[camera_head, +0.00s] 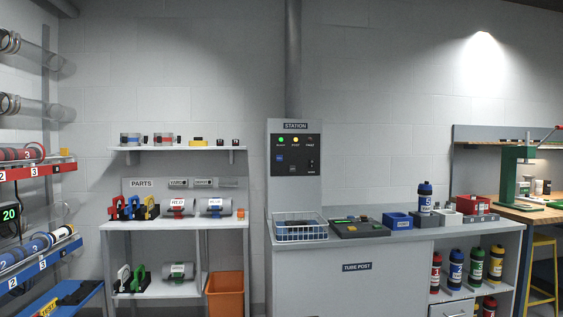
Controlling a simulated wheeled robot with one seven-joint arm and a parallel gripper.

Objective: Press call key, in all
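A grey station panel (294,184) labelled STATION stands upright at the middle, with a black control face (296,168) on it. The lettering is too small to read, so I cannot tell which part is the call key. My gripper is not in view.
Shelves with tube parts stand left. An orange bin (225,293) is on the floor. A wooden bench and yellow stool are right.

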